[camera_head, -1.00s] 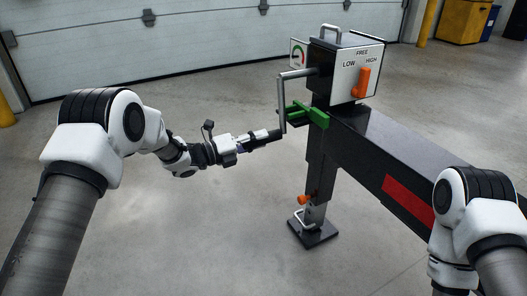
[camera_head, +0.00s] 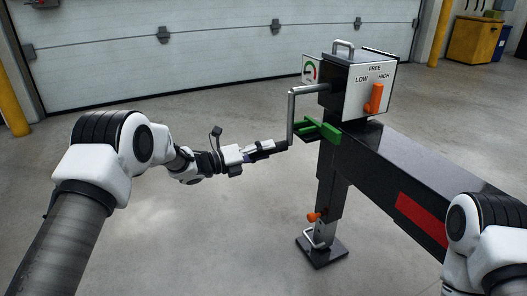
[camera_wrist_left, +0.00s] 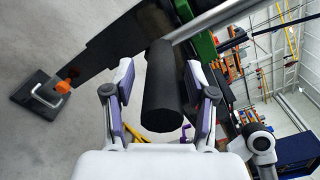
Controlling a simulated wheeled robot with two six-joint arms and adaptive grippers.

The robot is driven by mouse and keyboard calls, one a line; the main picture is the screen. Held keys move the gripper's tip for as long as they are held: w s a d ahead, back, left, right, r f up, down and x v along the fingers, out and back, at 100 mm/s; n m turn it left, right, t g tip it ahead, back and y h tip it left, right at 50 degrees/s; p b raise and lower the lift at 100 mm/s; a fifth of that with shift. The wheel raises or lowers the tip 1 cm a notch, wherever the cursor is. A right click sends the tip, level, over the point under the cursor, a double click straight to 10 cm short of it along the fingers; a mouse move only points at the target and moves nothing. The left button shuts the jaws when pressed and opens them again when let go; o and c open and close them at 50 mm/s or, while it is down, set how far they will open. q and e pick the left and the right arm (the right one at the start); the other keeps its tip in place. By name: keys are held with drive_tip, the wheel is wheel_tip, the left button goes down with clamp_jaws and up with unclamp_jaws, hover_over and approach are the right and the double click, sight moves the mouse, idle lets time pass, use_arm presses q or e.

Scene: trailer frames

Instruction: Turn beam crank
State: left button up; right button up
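The beam crank (camera_head: 291,117) is a grey bent rod on the left side of the white-faced box, with its arm hanging down. Its black grip (camera_head: 281,146) points left at the lower end. My left gripper (camera_head: 262,149) is at this grip. In the left wrist view, the black grip (camera_wrist_left: 163,95) lies between the two purple-and-grey fingers. A gap shows on its left side; the right finger is close to it, and contact there is unclear. The fingers are open. My right arm is at the lower right of the head view, but its gripper is out of frame.
The box (camera_head: 360,88) has an orange lever (camera_head: 375,98) marked LOW, FREE, HIGH. A long black beam (camera_head: 400,160) runs to the right. The floor at left is clear.

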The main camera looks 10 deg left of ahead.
use_arm(q)
drive_tip(key=v, duration=1.2)
